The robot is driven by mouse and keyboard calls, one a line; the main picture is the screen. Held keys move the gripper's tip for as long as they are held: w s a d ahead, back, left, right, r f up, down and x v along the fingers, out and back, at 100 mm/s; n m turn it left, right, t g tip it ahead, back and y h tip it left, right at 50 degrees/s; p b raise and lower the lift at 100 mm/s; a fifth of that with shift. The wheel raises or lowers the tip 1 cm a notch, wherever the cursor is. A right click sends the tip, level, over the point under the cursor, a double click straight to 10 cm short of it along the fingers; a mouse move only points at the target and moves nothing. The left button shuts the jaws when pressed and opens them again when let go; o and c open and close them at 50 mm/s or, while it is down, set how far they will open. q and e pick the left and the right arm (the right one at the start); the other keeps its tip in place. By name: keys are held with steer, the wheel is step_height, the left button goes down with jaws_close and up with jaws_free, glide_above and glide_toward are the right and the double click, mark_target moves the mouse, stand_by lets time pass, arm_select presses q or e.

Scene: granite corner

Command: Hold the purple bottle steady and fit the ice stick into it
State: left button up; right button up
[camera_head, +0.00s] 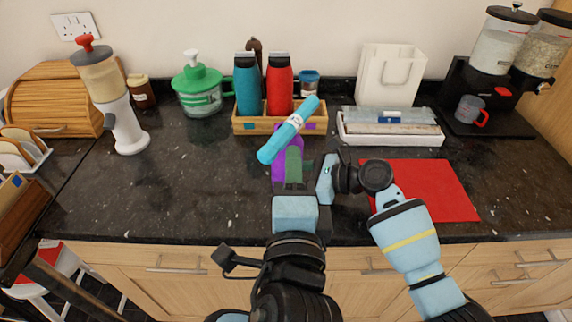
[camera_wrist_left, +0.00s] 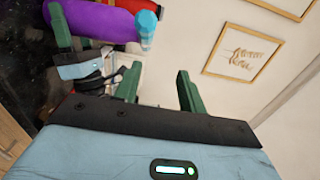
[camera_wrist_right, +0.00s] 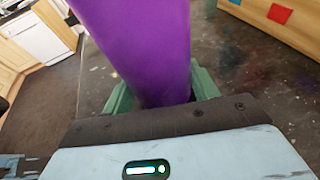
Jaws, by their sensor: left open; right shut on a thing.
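The purple bottle (camera_head: 278,171) is over the counter in the head view, partly hidden by the ice stick and my left gripper. It fills the upper middle of the right wrist view (camera_wrist_right: 138,45) and shows at the top of the left wrist view (camera_wrist_left: 100,20). My right gripper (camera_head: 309,168) is shut on the bottle, with green fingers at both sides. The light blue ice stick (camera_head: 290,130) is tilted at the bottle's top; I cannot tell if its end is inside. It also shows in the left wrist view (camera_wrist_left: 147,27). My left gripper (camera_head: 292,172) is open, its fingers (camera_wrist_left: 157,88) empty.
A wooden caddy (camera_head: 249,125) with a teal bottle (camera_head: 247,85) and a red bottle (camera_head: 279,84) stands behind. A white tray (camera_head: 395,138) and red mat (camera_head: 418,190) are at the right. A green-lidded chopper (camera_head: 200,90) is at the left.

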arm_select(q)
steer(key=w+a+f+m+g+h, duration=0.2)
steer(key=w+a+f+m+h, duration=0.1)
steer(key=a+f+m+h, duration=0.4)
steer(key=s+a+r+m+g+h, duration=0.1)
steer(key=s+a+r+g+h, duration=0.1)
steer(key=a, duration=0.5)
step_height(320, 180, up, 2)
steer(key=g+h, duration=0.1)
steer(key=h, duration=0.2)
steer(key=shift+s+a+r+m+h, duration=0.15)
steer(key=shift+s+a+m+h, duration=0.15)
steer(key=shift+a+m+h, duration=0.1)
steer(key=shift+w+d, duration=0.1)
steer(key=x, duration=0.9)
steer(key=shift+w+d, duration=0.2)
steer(key=shift+d, duration=0.15)
